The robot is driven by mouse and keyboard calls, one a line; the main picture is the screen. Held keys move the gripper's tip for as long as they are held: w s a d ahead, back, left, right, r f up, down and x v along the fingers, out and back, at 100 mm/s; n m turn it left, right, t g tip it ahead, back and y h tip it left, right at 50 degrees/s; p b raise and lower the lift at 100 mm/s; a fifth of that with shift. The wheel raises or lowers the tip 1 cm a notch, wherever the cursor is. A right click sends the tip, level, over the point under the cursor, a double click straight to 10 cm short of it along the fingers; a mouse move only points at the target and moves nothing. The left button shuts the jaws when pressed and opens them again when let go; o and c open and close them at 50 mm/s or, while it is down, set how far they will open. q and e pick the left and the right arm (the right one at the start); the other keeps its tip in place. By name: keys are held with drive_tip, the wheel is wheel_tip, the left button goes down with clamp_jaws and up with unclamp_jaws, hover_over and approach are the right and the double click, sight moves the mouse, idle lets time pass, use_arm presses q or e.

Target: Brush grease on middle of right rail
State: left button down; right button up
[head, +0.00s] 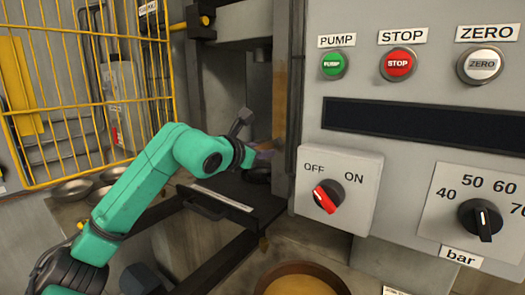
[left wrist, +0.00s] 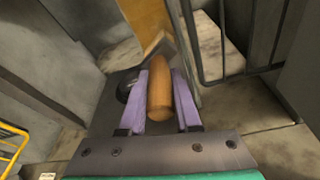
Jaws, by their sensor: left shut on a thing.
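My left gripper (head: 262,153) reaches into the opening of the grey press in the head view. In the left wrist view its two purple fingers (left wrist: 160,102) are shut on a brush with an orange-brown wooden handle (left wrist: 160,88). The brush's far end and bristles cannot be made out there, and in the head view the brush cannot be told from the gripper. A dark rail (head: 222,256) runs from the press opening toward the lower left, the right one of two. The left rail (head: 150,211) is partly behind my green arm. Grease cannot be made out on either. My right gripper is not in view.
A dark plate with a pale front strip (head: 222,198) lies at the press opening, below my gripper. A yellow wire guard (head: 60,90) stands at the left, above several metal bowls (head: 75,188). The control panel (head: 420,110) and switch box (head: 337,190) stand close at the right. A tan round container (head: 300,278) is below.

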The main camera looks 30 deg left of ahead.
use_arm(q)
wheel_tip(320, 180, up, 9)
drive_tip(key=p, duration=0.8)
drive_tip(key=shift+r, duration=0.2)
wheel_tip(320, 180, up, 12)
drive_tip(key=p, duration=1.1)
idle(1.1)
drive_tip(key=shift+f, duration=0.1)
drive_tip(key=s+a+b, duration=0.1)
drive_tip(key=s+b, duration=0.4)
drive_tip(key=s, duration=0.3)
drive_tip(key=shift+s+a, duration=0.15)
drive_tip(key=shift+s, duration=0.15)
drive_tip(key=shift+w, duration=0.1)
